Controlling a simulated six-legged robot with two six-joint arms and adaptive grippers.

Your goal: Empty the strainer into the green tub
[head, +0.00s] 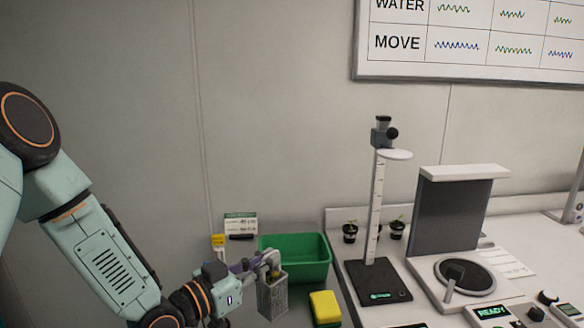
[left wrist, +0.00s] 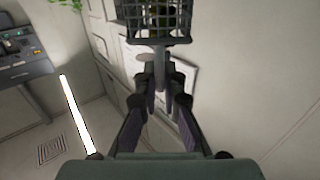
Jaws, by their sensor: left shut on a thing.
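The strainer (head: 272,296) is a small grey mesh basket, roughly upright in the head view. My left gripper (head: 268,262) is shut on its handle and holds it in front of the green tub, not over its opening. In the left wrist view, my left gripper (left wrist: 160,82) grips the handle, with the strainer's mesh (left wrist: 150,30) at the top edge. Something small and dark yellowish shows in the strainer, too unclear to name. The green tub (head: 297,276) is an open rectangular box against the wall; its inside looks empty where visible. My right gripper is out of view.
A yellow sponge (head: 325,306) lies right of the strainer. A stand with a tall post (head: 375,210) and small potted plants (head: 350,232) are right of the tub. A device with a round plate (head: 462,274) stands further right. A small card (head: 240,224) is behind the tub's left.

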